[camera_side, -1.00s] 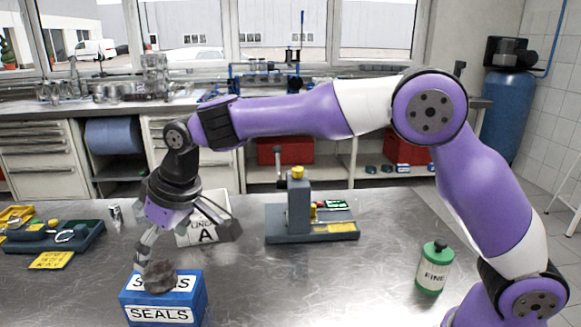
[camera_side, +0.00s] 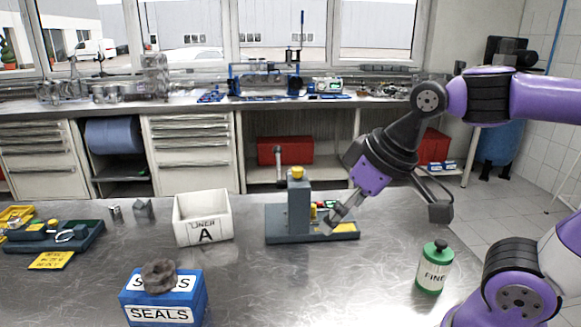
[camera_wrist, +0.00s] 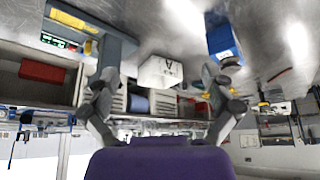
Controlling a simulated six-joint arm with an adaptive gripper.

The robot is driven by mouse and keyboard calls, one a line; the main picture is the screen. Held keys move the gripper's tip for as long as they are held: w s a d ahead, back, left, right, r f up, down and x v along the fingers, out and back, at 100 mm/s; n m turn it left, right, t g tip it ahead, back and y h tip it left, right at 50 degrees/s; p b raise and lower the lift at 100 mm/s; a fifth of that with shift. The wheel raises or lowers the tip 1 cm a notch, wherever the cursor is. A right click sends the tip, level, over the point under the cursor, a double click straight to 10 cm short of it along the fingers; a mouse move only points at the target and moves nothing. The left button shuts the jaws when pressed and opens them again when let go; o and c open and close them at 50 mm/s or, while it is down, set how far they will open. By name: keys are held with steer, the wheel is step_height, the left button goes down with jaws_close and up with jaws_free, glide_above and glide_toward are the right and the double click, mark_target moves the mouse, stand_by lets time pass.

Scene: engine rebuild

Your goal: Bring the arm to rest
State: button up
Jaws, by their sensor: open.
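My gripper (camera_side: 388,215) is open and empty. In the side view it hangs at the right of the bench, above and in front of the right end of the grey fixture (camera_side: 298,205), which one finger partly covers. The wrist view also shows my gripper (camera_wrist: 157,75) with its two fingers wide apart and nothing between them. My arm is bent back towards its base at the right.
A blue SEALS box (camera_side: 160,314) with a dark grey lump (camera_side: 159,275) on top stands front left. A white bin marked A (camera_side: 202,216) stands left of the fixture. A green-and-white bottle (camera_side: 434,268) stands below my gripper at right. The front middle is clear.

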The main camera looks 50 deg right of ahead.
steer(key=shift+s+d+f, duration=0.25)
steer(key=shift+s+f, duration=0.2)
steer(key=shift+s, duration=0.1)
steer(key=shift+s+d+f, duration=0.2)
steer(key=shift+s+f, duration=0.2)
steer(key=shift+s, duration=0.1)
